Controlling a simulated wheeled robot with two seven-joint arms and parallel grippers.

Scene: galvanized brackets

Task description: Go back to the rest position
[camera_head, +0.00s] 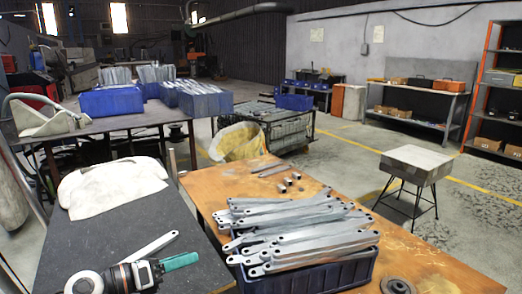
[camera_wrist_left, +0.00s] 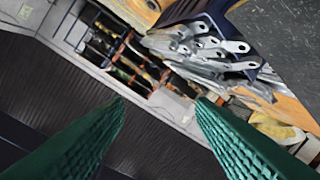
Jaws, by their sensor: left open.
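My left gripper (camera_head: 180,262) shows at the lower left of the head view, with its green finger pointing right above the dark grey tabletop. In the left wrist view its two green fingers (camera_wrist_left: 160,100) stand wide apart with nothing between them. A single galvanized bracket (camera_head: 150,245) lies on the dark tabletop just behind the gripper, apart from the finger. A heap of grey galvanized brackets (camera_head: 290,215) fills a blue crate (camera_head: 325,278) on the orange-brown table. The heap also shows tilted in the left wrist view (camera_wrist_left: 205,45). My right gripper is in neither view.
The dark tabletop (camera_head: 50,245) carries a crumpled white cloth (camera_head: 110,187). The orange-brown table (camera_head: 215,192) holds small metal parts and a dark round disc (camera_head: 397,286). Blue bins (camera_head: 110,101) stand on a table behind. A stool (camera_head: 415,165) stands on open floor at right.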

